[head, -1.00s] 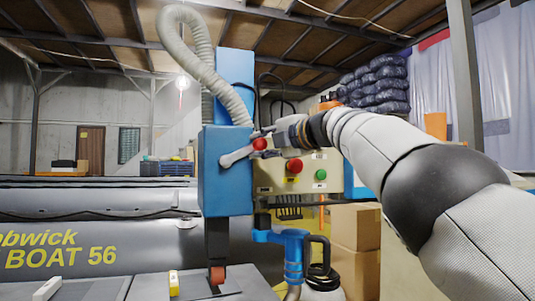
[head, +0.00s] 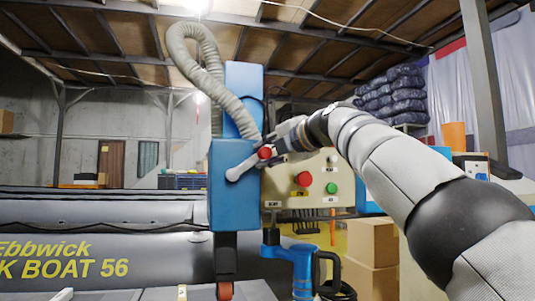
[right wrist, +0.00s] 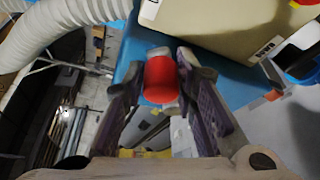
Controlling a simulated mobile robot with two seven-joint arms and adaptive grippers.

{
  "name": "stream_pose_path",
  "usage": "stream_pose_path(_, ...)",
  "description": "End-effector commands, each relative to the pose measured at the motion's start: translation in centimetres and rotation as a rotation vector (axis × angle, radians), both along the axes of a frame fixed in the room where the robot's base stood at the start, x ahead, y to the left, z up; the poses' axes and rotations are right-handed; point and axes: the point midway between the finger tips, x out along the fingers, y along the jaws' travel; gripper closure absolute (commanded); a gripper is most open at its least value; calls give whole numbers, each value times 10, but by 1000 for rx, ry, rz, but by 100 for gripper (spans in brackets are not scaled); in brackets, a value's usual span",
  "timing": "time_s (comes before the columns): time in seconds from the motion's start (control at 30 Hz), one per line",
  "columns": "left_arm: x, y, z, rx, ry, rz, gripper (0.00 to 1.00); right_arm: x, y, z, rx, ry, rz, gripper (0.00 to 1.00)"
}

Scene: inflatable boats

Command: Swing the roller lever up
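The roller lever (head: 243,166) is a short grey arm on the front of a blue machine head (head: 224,208). It slants up to the right and ends in a red knob (head: 264,153), which also shows in the right wrist view (right wrist: 160,80). My right gripper (head: 268,149) reaches in from the right at the knob. In the right wrist view its two fingers (right wrist: 160,72) flank the knob closely, one on each side, and appear shut on it. A small reddish roller (head: 225,290) shows under the machine. My left gripper is not in view.
A beige control box (head: 317,172) with red and green buttons stands right behind the gripper. A ribbed hose (head: 209,45) arches above. A grey boat (head: 100,250) lies at left.

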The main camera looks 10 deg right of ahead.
Motion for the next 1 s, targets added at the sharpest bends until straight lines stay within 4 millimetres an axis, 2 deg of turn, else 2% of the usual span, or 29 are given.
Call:
stream_pose_path(0.03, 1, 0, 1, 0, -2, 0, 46, -2, 2, 5, 1, -9, 3, 62)
stream_pose_path(0.07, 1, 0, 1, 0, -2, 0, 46, -2, 2, 5, 2, -9, 3, 56)
stream_pose_path(0.37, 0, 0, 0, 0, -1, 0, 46, -1, 1, 2, -1, -3, 2, 56)
stream_pose_path(0.57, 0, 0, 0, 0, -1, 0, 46, -12, -6, 9, 7, -5, -3, 56)
stream_pose_path(0.73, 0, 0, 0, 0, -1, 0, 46, -32, -10, 7, 1, -1, 2, 56)
stream_pose_path(1.0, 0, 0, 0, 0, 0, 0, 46, -88, -34, 17, 1, -6, 2, 56)
